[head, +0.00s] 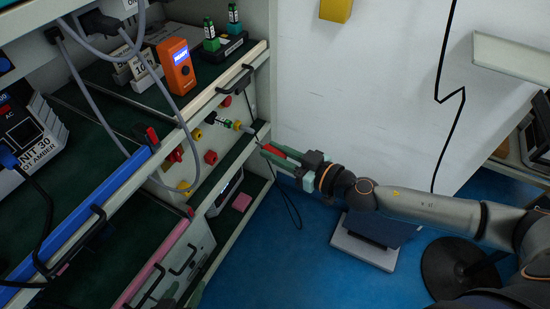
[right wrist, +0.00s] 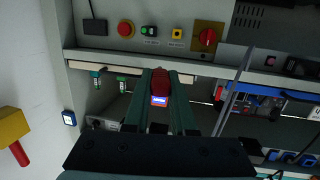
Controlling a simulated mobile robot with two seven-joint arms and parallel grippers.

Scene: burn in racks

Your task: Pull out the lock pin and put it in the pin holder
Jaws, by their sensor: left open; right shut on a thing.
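My right gripper (head: 268,150) is shut on a red piece (head: 273,150), which looks like the lock pin's handle. A thin dark cord hangs below it. The red piece also shows between the green fingers in the right wrist view (right wrist: 160,84). The gripper is in front of the rack's right end, just right of a green and yellow fitting (head: 238,125) with a pale tip. I see a small gap between them. My left gripper (head: 182,293) is at the bottom edge, partly cut off, its fingers apart. I cannot tell for sure which thing is the pin holder.
An orange meter (head: 176,66) and a black stand with green-bodied pieces (head: 222,48) are on the upper shelf. Red and yellow knobs (head: 210,157) are on the panel below. Grey cables loop across the shelf front. A yellow box (head: 336,9) is on the white wall.

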